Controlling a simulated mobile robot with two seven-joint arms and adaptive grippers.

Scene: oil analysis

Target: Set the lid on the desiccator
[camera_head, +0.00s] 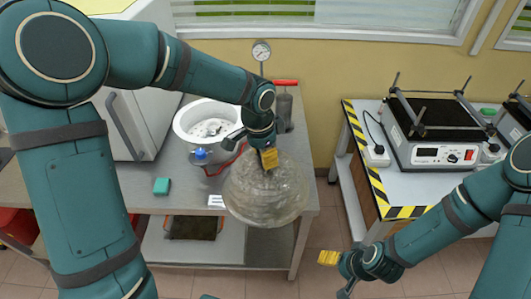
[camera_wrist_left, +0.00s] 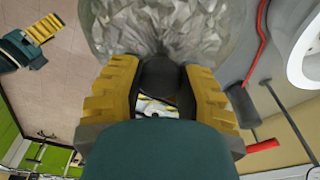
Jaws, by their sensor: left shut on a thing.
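My left gripper (camera_head: 268,159) is shut on the knob of the clear, ridged glass desiccator lid (camera_head: 262,197). The lid hangs dome-like below the fingers, over the bench's front right corner. In the left wrist view the yellow fingers (camera_wrist_left: 160,92) clasp the knob, with the glass lid (camera_wrist_left: 165,28) beyond. The desiccator base (camera_head: 181,133), a round white-rimmed vessel, stands open on the bench, left of and behind the lid. Its white rim (camera_wrist_left: 290,62) shows in the left wrist view. My right gripper (camera_head: 335,272) is away at the lower right, empty; its finger opening is unclear.
A red-handled cylinder (camera_head: 284,106) and a gauge (camera_head: 261,51) stand behind the lid. A white cabinet (camera_head: 120,110) is left of the base. A small green block (camera_head: 161,186) lies on the bench. A hotplate device (camera_head: 436,153) stands on the right table, across a floor gap.

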